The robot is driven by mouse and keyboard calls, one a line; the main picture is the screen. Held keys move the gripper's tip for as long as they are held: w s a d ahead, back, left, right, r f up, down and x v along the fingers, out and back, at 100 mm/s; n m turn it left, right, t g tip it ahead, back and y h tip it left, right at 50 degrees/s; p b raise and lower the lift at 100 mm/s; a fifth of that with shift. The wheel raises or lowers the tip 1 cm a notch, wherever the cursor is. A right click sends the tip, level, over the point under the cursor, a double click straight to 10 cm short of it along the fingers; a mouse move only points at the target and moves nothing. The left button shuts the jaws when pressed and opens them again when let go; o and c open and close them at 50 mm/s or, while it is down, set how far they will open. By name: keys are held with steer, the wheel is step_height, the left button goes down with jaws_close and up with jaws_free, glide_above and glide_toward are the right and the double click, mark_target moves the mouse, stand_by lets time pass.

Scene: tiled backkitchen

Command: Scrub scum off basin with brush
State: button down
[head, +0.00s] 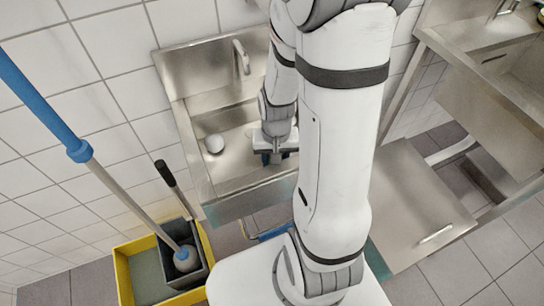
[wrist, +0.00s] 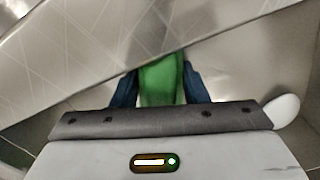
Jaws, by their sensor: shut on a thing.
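The steel basin (head: 188,128) is fixed to the tiled wall, with a curved tap (head: 241,57) at its back. My gripper (head: 272,158) reaches down into the basin's right part. In the wrist view its two dark blue fingers (wrist: 161,92) are shut on a green thing (wrist: 162,76), which looks like the brush. The brush's far end and bristles are hidden, so I cannot tell whether it touches the basin. I cannot clearly make out scum; the steel near my gripper shows only faint marks and reflections.
A white rounded object (head: 214,144) lies in the basin, left of my gripper. A yellow bucket (head: 123,272) with a grey compartment and a blue-handled mop (head: 108,178) stands on the floor at left. Steel counters (head: 490,70) stand at right.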

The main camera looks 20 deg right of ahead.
steer(key=shift+s+d+f, duration=0.15)
steer(key=shift+s+d, duration=0.1)
steer(key=shift+d, duration=0.4)
steer(key=shift+w+r, duration=0.2)
steer(key=shift+w, duration=2.05)
steer(key=shift+w+f, duration=0.1)
steer(key=shift+w, duration=1.9)
steer(key=shift+r+p, duration=2.25)
steer(key=shift+r, duration=0.75)
steer(key=shift+r, duration=0.1)
steer(key=shift+r+p, duration=1.05)
steer(key=shift+r, duration=0.4)
steer(key=shift+w, duration=0.1)
